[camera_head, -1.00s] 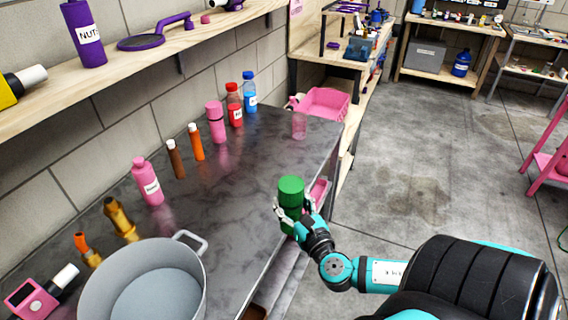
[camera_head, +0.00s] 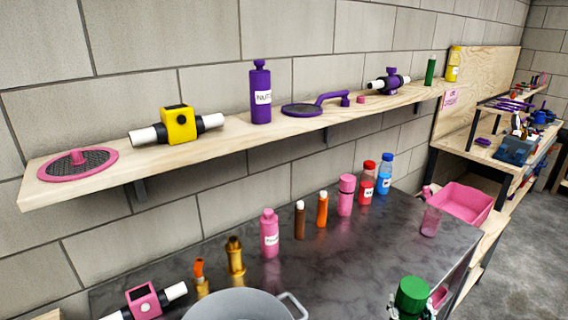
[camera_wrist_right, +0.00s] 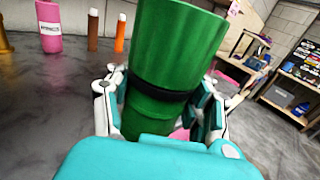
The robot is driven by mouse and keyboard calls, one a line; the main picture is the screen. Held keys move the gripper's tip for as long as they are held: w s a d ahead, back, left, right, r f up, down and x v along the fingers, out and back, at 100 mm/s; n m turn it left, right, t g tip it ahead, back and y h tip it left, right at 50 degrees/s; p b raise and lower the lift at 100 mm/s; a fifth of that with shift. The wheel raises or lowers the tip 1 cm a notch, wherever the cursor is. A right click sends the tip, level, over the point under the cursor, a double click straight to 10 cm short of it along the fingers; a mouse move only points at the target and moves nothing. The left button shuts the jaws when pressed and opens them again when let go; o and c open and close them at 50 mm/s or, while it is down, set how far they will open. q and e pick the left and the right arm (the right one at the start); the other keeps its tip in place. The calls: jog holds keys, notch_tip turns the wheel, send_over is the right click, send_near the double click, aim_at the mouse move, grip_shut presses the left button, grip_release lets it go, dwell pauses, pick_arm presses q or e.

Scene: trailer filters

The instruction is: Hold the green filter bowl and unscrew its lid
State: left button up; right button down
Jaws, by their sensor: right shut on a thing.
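The green filter bowl (camera_head: 412,298) shows at the bottom right of the head view, upright, near the front edge of the dark table. Its wide green lid faces up. In the right wrist view the green bowl (camera_wrist_right: 150,122) stands between the fingers, with the wider ribbed green lid (camera_wrist_right: 178,45) above a dark band. My right gripper (camera_wrist_right: 160,108) is shut around the body below the lid; its fingers also show in the head view (camera_head: 392,306). The lid sits on the bowl. The bowl's lower end is hidden. My left gripper is not in view.
A wooden wall shelf (camera_head: 235,135) holds purple, yellow and pink parts. The table's middle is clear.

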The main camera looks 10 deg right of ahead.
jog(key=shift+s+a, duration=0.1)
jog(key=shift+a, duration=0.4)
jog(key=s+a+r+n+y, duration=0.1)
jog(key=s+a+r+y, duration=0.1)
jog(key=a, duration=0.7)
jog(key=s+a+r+n+y, duration=0.2)
jog(key=s+a+r+y, duration=0.1)
jog(key=a, duration=0.7)
jog(key=shift+s+r+t, duration=0.3)
jog(key=shift+s+t, duration=0.1)
jog(key=shift+s, duration=0.4)
